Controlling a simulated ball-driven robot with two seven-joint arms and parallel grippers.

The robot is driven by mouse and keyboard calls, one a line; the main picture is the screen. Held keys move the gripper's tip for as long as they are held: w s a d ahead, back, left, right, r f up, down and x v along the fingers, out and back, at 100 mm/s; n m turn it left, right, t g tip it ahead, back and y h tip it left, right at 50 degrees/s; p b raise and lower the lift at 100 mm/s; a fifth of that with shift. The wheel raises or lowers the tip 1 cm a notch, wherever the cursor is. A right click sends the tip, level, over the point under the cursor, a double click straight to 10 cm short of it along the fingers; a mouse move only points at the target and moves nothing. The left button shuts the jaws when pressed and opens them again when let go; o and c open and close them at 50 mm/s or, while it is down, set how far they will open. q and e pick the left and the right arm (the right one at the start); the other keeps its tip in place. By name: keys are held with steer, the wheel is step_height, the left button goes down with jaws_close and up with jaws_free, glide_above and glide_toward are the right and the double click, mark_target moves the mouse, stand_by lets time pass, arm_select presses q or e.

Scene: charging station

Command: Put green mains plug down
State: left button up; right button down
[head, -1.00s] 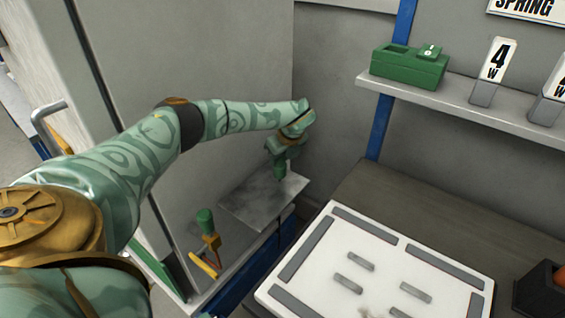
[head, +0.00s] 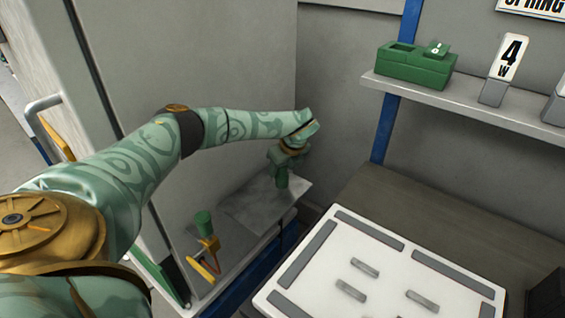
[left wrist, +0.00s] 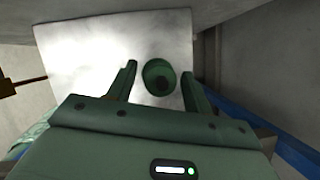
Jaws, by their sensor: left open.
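The green mains plug (left wrist: 158,76) appears in the left wrist view as a round green body with a dark centre, over the bare metal plate (left wrist: 85,55). It is between the two fingers of my left gripper (head: 284,172), with a visible gap to the left finger and a narrower one to the right. My left gripper is open. In the head view it is low over the plate (head: 250,205), and the plug is hard to tell from the green fingers there. Contact between plug and plate cannot be made out. My right gripper is not in view.
A toggle clamp with a green grip (head: 203,223) stands left of the plate. A grey cabinet wall rises behind my arm. A white board (head: 340,240) with grey strips lies to the right. A green box (head: 415,68) and a number card (head: 508,58) stand on the shelf.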

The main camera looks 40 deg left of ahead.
arm_select(q)
steer(key=p+v, duration=0.4)
steer(key=v, duration=0.8)
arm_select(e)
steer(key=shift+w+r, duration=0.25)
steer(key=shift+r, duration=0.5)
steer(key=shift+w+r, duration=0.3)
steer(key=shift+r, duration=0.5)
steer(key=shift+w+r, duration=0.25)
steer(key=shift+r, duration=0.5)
arm_select(q)
steer(key=shift+a, duration=0.15)
